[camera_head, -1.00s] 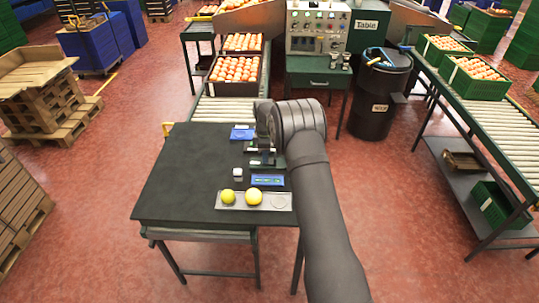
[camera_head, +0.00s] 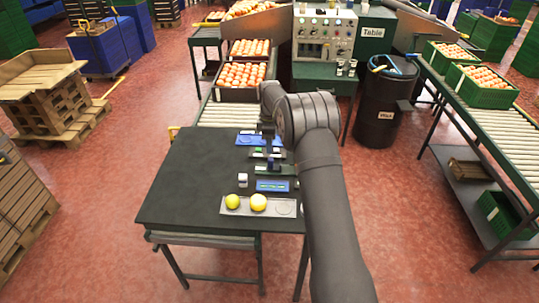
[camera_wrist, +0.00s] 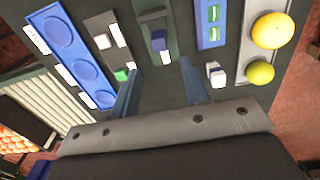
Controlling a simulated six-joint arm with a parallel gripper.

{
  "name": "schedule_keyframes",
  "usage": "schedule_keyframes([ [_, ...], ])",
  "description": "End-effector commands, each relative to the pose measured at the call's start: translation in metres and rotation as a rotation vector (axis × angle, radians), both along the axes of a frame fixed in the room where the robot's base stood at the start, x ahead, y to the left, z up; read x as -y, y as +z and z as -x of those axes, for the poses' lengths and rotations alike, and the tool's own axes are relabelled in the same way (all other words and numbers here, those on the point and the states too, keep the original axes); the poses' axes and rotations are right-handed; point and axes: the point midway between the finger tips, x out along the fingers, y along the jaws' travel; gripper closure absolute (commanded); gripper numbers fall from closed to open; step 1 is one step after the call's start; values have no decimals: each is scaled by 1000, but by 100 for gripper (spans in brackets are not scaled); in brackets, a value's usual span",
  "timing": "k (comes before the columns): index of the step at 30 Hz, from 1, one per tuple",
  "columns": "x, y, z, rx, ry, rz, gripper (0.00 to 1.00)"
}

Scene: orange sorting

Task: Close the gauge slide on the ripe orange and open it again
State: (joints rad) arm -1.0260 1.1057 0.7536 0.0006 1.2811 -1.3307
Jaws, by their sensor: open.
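Two yellow fruits sit in the pale tray (camera_head: 271,212) at the table's front: a smaller lemon-yellow one (camera_head: 232,201) and a larger, deeper yellow one (camera_head: 258,202). Both show in the wrist view, the larger (camera_wrist: 272,30) above the smaller (camera_wrist: 260,72). The tray's third place is empty. A dark green gauge-like fixture with a blue block (camera_wrist: 158,40) stands mid-table; I see no fruit in it. My gripper (camera_wrist: 160,66) is open and empty, its fingers apart above the table beside this fixture. In the head view my gripper (camera_head: 267,135) partly covers the back items.
A blue plate with round recesses (camera_wrist: 62,32) lies at the back. A blue panel with green marks (camera_head: 272,186) lies behind the tray. The table's left part (camera_head: 190,175) is clear.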

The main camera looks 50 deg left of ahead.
Motion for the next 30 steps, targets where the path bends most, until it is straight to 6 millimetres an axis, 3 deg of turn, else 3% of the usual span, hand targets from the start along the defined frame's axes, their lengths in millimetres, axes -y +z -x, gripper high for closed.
schedule_keyframes([
  [6,-1,50,0,1,0,-2,58],
  [12,-1,76,0,0,0,-1,58],
  [24,0,84,1,-1,0,1,58],
  [30,0,75,1,-1,0,1,58],
])
